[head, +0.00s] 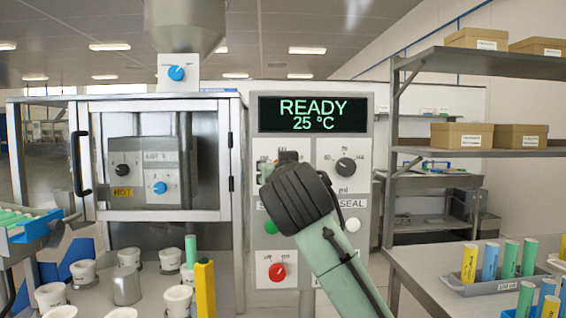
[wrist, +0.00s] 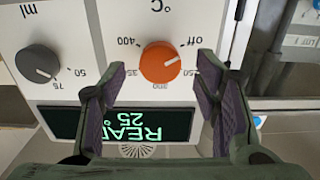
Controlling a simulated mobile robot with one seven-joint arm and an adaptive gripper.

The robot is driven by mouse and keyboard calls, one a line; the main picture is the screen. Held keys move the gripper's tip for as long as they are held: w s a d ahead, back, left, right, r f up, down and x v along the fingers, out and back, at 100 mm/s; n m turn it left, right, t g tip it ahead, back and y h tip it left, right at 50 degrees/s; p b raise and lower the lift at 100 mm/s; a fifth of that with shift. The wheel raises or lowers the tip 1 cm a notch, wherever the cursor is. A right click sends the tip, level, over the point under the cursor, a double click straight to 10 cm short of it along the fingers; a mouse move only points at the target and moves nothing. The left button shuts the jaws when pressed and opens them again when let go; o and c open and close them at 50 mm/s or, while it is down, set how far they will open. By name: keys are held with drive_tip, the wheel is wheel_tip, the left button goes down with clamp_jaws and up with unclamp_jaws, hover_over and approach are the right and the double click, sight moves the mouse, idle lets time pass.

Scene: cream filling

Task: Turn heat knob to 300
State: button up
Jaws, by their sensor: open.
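The orange heat knob (wrist: 160,62) is in the wrist view, which sees the panel upside down. It sits under a °C label, with "off" and "400" among the marks around it. Its pale pointer mark is too small to read exactly. My gripper (wrist: 160,75) is open, with one purple-padded finger on each side of the knob and a visible gap to both. In the head view my gripper (head: 288,165) is in front of the panel's left dial plate and hides the heat knob. The display (head: 313,114) reads READY 25 °C.
A grey ml knob (wrist: 37,63) is beside the heat knob; it also shows in the head view (head: 346,167). A red knob (head: 277,271) and a green button (head: 270,227) are lower on the panel. A glass-doored cabinet (head: 220,160) stands left.

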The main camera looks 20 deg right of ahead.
drive_tip(key=shift+x, duration=1.05)
drive_tip(key=c, duration=1.1)
drive_tip(key=shift+m, duration=0.3)
drive_tip(key=shift+c, duration=0.2)
drive_tip(key=m+p, duration=0.1)
drive_tip(key=m, duration=2.2)
drive_tip(key=shift+p, duration=0.35)
